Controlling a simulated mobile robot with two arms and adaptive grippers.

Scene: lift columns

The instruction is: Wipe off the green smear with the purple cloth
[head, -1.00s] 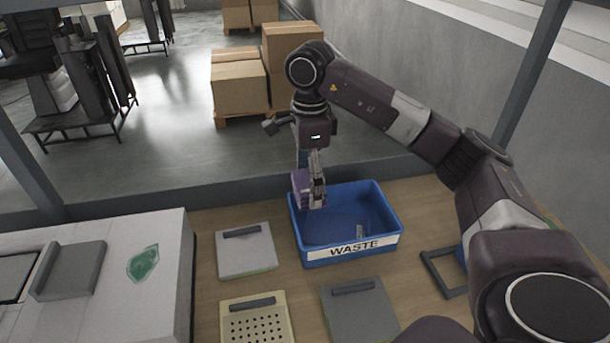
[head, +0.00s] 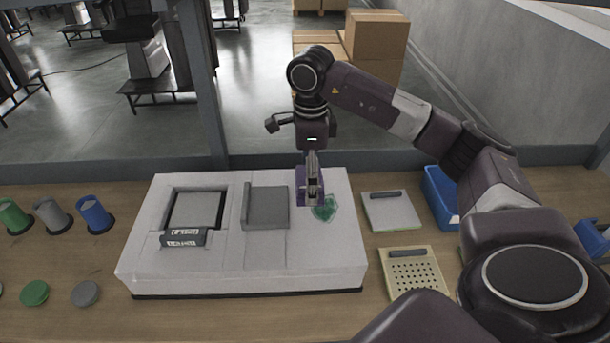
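The green smear (head: 325,209) is on the right part of the white housing's top (head: 290,258). My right gripper (head: 313,198) is shut on the purple cloth (head: 301,186), which shows on both sides of the fingers. The gripper points down at the upper left edge of the smear and hides part of it. I cannot tell whether the cloth touches the surface. My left gripper is not in view.
The housing carries a grey raised block (head: 266,208) and a recessed panel (head: 194,212). A blue bin (head: 438,200), a grey plate (head: 391,212) and a perforated beige plate (head: 414,272) are at right. Coloured cups, including a blue one (head: 95,217), stand at left.

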